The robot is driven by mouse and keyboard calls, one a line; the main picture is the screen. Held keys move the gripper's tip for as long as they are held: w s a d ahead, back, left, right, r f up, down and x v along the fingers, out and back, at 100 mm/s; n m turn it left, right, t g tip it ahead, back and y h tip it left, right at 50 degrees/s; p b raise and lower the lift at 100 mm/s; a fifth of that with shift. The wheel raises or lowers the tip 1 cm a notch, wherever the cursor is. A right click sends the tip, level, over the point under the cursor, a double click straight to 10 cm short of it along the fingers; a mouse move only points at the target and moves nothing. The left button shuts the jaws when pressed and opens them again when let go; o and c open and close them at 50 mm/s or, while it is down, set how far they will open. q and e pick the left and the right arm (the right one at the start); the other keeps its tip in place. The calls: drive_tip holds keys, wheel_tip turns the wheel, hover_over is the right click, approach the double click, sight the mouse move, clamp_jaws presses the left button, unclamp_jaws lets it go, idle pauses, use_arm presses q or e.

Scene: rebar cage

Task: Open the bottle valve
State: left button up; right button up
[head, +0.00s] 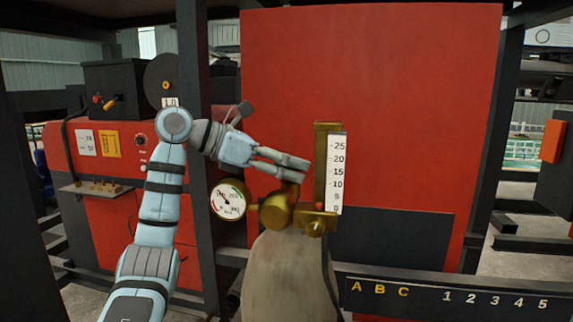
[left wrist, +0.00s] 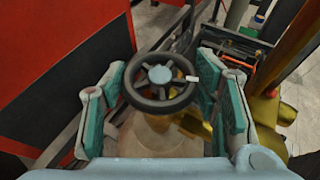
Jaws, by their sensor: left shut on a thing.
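The bottle valve's dark round handwheel (left wrist: 160,75), with a grey hub and a small white mark on its rim, is between the two fingers of my left gripper (left wrist: 162,90) in the left wrist view. The fingers are shut on its rim. In the head view my left gripper (head: 299,168) reaches in from the left, just above the brass valve body (head: 277,211), and mostly hides the wheel. The grey bottle (head: 288,280) stands upright below the valve. My right gripper is not in view.
A round pressure gauge (head: 228,201) sits left of the valve. A brass flow meter with a white scale (head: 337,172) stands right; its red ball is near 0. A red panel (head: 390,110) is behind, a dark post (head: 194,80) to the left. A lettered bar (head: 460,295) crosses at lower right.

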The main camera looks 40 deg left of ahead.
use_arm(q)
drive_tip(key=n+y, duration=0.1)
drive_tip(key=y, duration=0.1)
drive_tip(key=n+t+y, duration=0.1)
drive_tip(key=n+y, duration=0.1)
drive_tip(key=shift+d+f+n, duration=0.1)
drive_tip(key=shift+d+n, duration=0.1)
drive_tip(key=shift+n, duration=0.1)
drive_tip(key=shift+n+t+y, duration=0.3)
drive_tip(key=shift+n+y, duration=2)
drive_tip(key=shift+y, duration=0.5)
drive_tip(key=o, duration=1)
drive_tip(key=shift+o, duration=0.8)
drive_tip(key=shift+w, duration=0.15)
